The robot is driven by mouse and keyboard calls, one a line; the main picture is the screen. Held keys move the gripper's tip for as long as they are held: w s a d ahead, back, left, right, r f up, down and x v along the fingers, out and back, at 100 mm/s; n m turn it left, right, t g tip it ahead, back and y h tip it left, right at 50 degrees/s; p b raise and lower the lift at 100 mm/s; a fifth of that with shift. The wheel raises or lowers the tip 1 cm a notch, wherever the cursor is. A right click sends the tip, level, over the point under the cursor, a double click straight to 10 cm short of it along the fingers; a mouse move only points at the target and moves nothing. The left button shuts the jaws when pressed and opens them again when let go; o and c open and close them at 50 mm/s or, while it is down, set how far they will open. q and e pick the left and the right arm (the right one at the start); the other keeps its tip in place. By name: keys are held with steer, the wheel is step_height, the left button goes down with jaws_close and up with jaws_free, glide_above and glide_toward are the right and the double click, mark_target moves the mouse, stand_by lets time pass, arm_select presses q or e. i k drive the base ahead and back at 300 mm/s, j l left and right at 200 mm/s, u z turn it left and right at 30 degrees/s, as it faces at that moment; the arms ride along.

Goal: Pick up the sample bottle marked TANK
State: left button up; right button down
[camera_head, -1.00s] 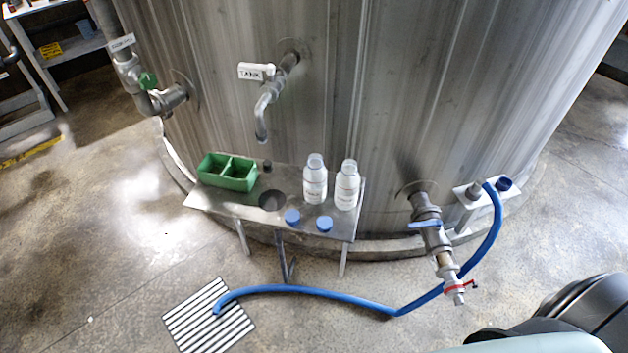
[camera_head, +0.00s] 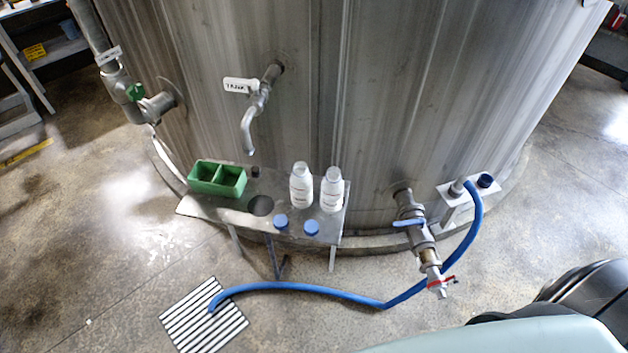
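Two white sample bottles stand upright and uncapped on a small metal shelf (camera_head: 196,208) in front of the steel tank. The left bottle (camera_head: 301,188) and the right bottle (camera_head: 332,191) stand side by side. Their labels are too small to read, so I cannot tell which is marked TANK. Two blue caps (camera_head: 281,221) (camera_head: 311,227) lie on the shelf in front of them. A tag reading TANK (camera_head: 240,86) is on the sampling tap (camera_head: 252,125) above the shelf. Neither of my grippers is in view.
A green two-compartment caddy (camera_head: 217,179) sits at the shelf's left end, beside a round hole. A valve (camera_head: 415,230) with blue and red handles juts out on the right. A blue hose (camera_head: 330,291) runs along the floor to a drain grate (camera_head: 201,318). Open floor lies left.

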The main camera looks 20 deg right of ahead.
mark_target(301, 181)
steer(key=i+l+z, duration=0.15)
steer(key=l+z, duration=0.25)
steer(key=i+l+z, duration=0.2)
steer(key=l+z, duration=0.25)
steer(key=i+l+z, duration=0.2)
steer(key=z, duration=0.2)
steer(key=i+l+u, duration=0.25)
steer(key=i+l, duration=0.2)
